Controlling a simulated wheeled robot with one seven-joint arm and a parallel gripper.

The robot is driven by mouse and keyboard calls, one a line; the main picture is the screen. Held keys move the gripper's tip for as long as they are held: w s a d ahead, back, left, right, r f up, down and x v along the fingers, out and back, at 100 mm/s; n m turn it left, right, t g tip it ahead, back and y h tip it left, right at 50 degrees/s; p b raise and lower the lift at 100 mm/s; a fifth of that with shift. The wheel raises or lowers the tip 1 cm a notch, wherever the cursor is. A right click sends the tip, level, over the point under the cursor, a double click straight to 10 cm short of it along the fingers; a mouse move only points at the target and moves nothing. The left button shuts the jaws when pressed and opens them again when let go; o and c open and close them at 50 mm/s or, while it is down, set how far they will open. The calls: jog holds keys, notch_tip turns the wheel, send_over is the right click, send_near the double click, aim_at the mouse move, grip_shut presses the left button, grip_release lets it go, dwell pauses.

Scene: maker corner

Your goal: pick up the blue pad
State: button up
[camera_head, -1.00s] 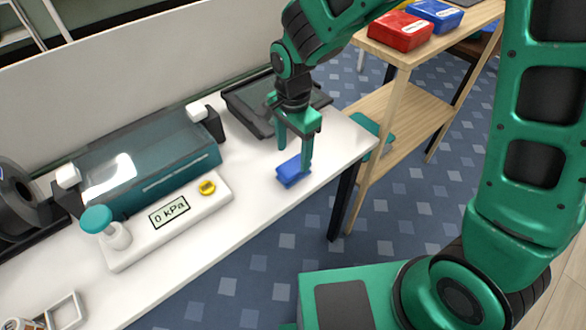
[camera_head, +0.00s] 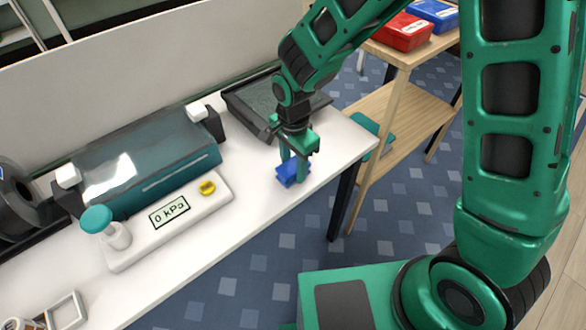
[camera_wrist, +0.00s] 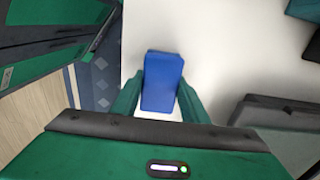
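The blue pad (camera_head: 287,178) is a small blue block on the white table, near its right end. My gripper (camera_head: 295,178) is lowered over it, with one finger on each side. In the wrist view the blue pad (camera_wrist: 162,80) lies between the two green fingers of my gripper (camera_wrist: 160,100). Narrow gaps seem to show between the pad and the fingers, so the gripper looks open. In the head view the fingers hide part of the pad.
A dark tray (camera_head: 247,112) lies behind the gripper. A white device with a display (camera_head: 169,211) and a teal chamber (camera_head: 150,170) stands to the left. A wooden shelf (camera_head: 405,105) with a red box (camera_head: 402,33) and a blue box (camera_head: 434,14) stands beyond the table's right edge.

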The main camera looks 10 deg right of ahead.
aim_at(291, 167)
jog(key=shift+c, duration=0.9)
jog(key=shift+r, duration=0.5)
jog(key=r, duration=0.4)
jog(key=shift+s+a, duration=0.35)
jog(key=shift+a, duration=0.05)
jog(key=s+a+r, duration=0.6)
jog(key=s+a, duration=0.1)
jog(key=shift+s, duration=0.4)
jog(key=shift+a, duration=0.1)
jog(key=shift+o, duration=0.9)
